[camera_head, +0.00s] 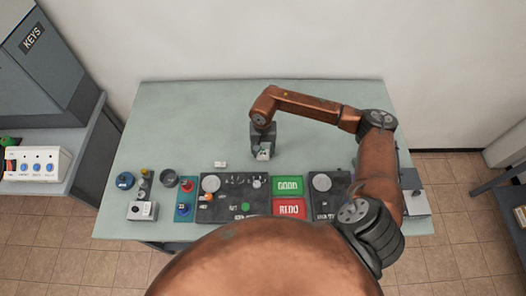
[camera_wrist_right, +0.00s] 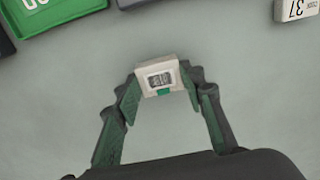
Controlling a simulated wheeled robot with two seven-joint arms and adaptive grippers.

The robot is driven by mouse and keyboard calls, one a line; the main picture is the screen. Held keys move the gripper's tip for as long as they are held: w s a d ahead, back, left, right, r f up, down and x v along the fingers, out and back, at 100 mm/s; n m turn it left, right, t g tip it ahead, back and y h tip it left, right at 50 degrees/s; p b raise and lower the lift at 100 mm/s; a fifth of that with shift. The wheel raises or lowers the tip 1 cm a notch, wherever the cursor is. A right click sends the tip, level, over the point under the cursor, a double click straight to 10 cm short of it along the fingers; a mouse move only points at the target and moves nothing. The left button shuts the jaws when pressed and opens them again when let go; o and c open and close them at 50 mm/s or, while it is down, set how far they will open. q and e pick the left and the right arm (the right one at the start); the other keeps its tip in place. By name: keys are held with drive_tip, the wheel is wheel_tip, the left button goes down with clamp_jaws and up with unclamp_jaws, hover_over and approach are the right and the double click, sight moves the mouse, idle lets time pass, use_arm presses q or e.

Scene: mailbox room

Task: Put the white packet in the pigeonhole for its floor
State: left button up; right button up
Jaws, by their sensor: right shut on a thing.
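My right gripper (camera_head: 263,152) is over the middle of the green table. It is shut on a small white block (camera_wrist_right: 158,70), which has a dark printed label and a green mark on its face. In the right wrist view the gripper's fingertips (camera_wrist_right: 160,84) press the block from both sides. I cannot tell whether the block touches the table. Another small white block (camera_head: 220,164) lies on the table to the left; it shows in the right wrist view (camera_wrist_right: 297,9) with "37" on it. I cannot make out any pigeonholes. My left gripper is not in view.
A green tray marked GOOD (camera_head: 288,186) and a red one marked REDO (camera_head: 289,208) lie near the front of the table (camera_head: 180,110). Dark panels, a blue round item (camera_head: 125,180) and small devices line the front. A KEYS cabinet (camera_head: 45,65) stands left. The table's back is clear.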

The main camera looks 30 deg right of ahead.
drive_tip(key=shift+f, duration=0.15)
drive_tip(key=o, duration=1.2)
drive_tip(key=shift+c, duration=0.2)
